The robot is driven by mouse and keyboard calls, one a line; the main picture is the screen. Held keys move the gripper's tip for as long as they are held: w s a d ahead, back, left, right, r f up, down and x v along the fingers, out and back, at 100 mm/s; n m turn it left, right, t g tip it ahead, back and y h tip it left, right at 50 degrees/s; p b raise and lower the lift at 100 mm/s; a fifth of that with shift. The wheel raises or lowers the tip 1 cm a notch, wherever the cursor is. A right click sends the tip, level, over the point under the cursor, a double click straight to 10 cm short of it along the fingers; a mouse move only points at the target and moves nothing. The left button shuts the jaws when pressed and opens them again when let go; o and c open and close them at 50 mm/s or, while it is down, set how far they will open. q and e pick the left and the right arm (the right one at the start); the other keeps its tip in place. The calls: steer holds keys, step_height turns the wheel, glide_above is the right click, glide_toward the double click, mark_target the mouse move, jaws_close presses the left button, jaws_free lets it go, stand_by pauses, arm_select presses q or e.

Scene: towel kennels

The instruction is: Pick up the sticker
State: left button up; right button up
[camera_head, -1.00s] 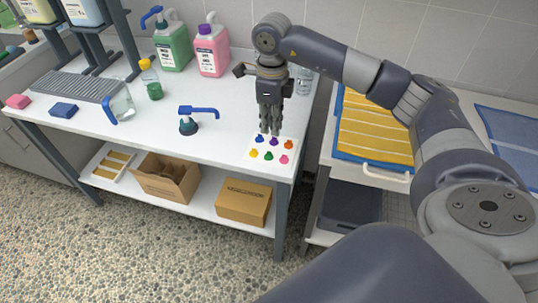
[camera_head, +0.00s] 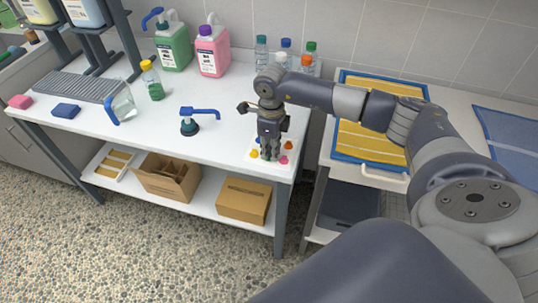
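A white sheet of coloured stickers (camera_head: 259,161) lies at the right front corner of the white table. A yellow sticker (camera_head: 253,154), an orange sticker (camera_head: 288,145) and a pink sticker (camera_head: 283,160) show beside my fingers. The other stickers are partly or wholly hidden behind the gripper. My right gripper (camera_head: 270,157) points straight down over the middle of the sheet, its tips at or very near the surface. I cannot tell whether its fingers are apart or closed, or touch a sticker. My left gripper is not in view.
A pump head with blue spout (camera_head: 189,123) stands left of the sheet. Several small bottles (camera_head: 286,50), green and pink jugs (camera_head: 213,52) stand at the back. A cart with a yellow-striped towel (camera_head: 370,135) is to the right. Cardboard boxes (camera_head: 243,200) sit on the lower shelf.

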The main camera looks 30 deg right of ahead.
steer(key=shift+c, duration=0.3)
jaws_close()
steer(key=shift+r, duration=0.1)
steer(key=shift+w+r, duration=0.1)
steer(key=shift+r, duration=0.5)
steer(key=shift+s+a+r+b, duration=0.15)
steer(key=shift+r+b, duration=0.15)
steer(key=shift+r, duration=0.25)
steer(key=shift+s+a+r+b, duration=0.1)
steer(key=shift+r+b, duration=0.2)
steer(key=shift+r, duration=0.2)
steer(key=s+a+r, duration=0.5)
steer(key=s+a, duration=0.5)
steer(key=a, duration=0.1)
steer(key=shift+s+a+r, duration=0.15)
steer(key=shift+s+r, duration=0.1)
steer(key=shift+r, duration=0.05)
